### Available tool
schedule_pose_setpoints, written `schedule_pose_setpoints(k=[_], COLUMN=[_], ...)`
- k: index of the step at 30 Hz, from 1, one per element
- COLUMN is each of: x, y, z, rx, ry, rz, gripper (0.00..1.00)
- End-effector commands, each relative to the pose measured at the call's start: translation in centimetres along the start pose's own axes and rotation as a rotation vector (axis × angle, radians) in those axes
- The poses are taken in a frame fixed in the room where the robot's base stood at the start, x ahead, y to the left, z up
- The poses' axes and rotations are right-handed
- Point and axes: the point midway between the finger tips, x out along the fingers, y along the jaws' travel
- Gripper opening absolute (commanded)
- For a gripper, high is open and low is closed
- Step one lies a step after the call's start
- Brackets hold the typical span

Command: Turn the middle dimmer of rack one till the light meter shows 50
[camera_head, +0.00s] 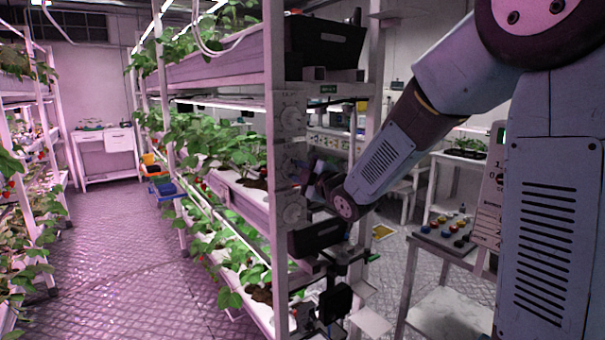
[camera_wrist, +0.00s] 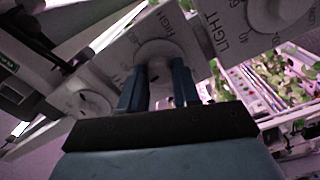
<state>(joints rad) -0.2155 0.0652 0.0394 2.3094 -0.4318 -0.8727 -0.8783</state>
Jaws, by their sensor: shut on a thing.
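The rack post carries a column of pale round dials. In the camera_head view the upper dial (camera_head: 292,118) and lower dial (camera_head: 293,212) show. My gripper (camera_head: 312,182) is at the post between them and hides most of what lies there. In the camera_wrist view my gripper (camera_wrist: 160,82) has its two blue fingers closed on either side of a pale round dimmer knob (camera_wrist: 155,50), on a plate marked HIGH. A dial (camera_wrist: 278,12) with numbers and the word LIGHT is at the upper right. Another knob (camera_wrist: 92,102) is at the lower left. I cannot read a meter value.
A small green-lit label (camera_head: 328,89) is on the rack, too small to read. Strawberry plants (camera_head: 215,140) fill the rack shelves. A bench with coloured buttons (camera_head: 445,230) stands to the right. A second rack (camera_head: 25,190) is at far left, with a clear aisle (camera_head: 120,235) between.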

Motion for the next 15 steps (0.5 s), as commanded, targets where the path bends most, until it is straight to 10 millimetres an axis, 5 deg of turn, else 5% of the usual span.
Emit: schedule_pose_setpoints(k=[15], x=[0.05], y=[-0.03], z=[0.00], rx=[-0.441], ry=[0.011], rz=[0.002], gripper=[0.01])
